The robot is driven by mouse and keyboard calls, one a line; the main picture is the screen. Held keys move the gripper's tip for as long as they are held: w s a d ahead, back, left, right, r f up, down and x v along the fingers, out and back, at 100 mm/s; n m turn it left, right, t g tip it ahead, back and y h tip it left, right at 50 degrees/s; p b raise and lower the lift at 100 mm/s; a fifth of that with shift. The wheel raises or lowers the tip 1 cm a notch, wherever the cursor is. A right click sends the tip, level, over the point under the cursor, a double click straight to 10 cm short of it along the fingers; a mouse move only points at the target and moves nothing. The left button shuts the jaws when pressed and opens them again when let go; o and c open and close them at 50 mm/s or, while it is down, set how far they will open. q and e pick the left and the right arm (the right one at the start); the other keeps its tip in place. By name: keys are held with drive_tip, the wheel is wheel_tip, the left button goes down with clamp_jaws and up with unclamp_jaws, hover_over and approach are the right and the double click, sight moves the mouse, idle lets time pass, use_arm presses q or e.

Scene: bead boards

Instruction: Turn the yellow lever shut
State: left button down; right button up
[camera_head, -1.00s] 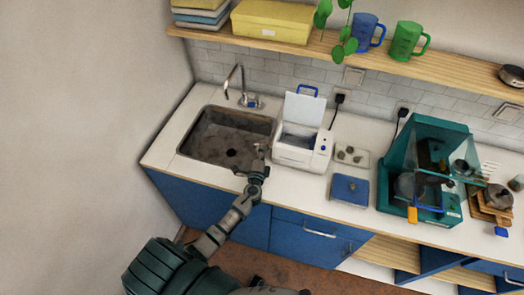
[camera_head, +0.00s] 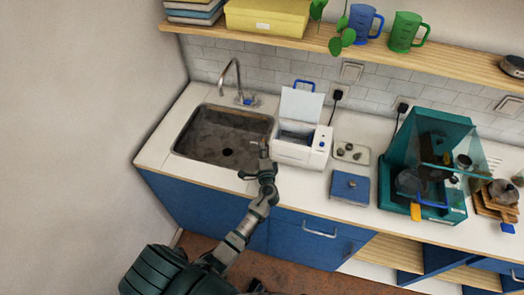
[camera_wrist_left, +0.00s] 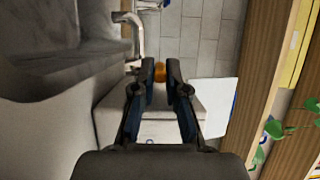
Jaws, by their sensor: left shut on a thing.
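My left gripper (camera_head: 263,150) is above the counter between the sink and the white box, its arm reaching in from below. It also shows in the left wrist view (camera_wrist_left: 160,82), its fingers close together on a small orange-yellow piece (camera_wrist_left: 160,71). The fingers cover much of this piece, and I cannot tell whether it is the yellow lever. An orange-yellow lever-like part (camera_head: 416,212) shows on the lower front of the teal machine (camera_head: 454,131), far to the right of the gripper. My right gripper is not in view.
The sink (camera_head: 187,135) with its faucet (camera_head: 239,80) is left of the gripper. The white box (camera_head: 300,154) with raised lid is close on its right. A small tray (camera_head: 363,157) and a blue box (camera_head: 350,188) lie beyond. A shelf (camera_head: 300,44) runs above.

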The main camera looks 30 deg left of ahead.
use_arm(q)
drive_tip(key=shift+a+f, duration=0.1)
drive_tip(key=shift+f, duration=0.05)
drive_tip(key=c, duration=1.2)
unclamp_jaws()
drive_tip(key=v, duration=1.2)
drive_tip(key=shift+f, duration=0.1)
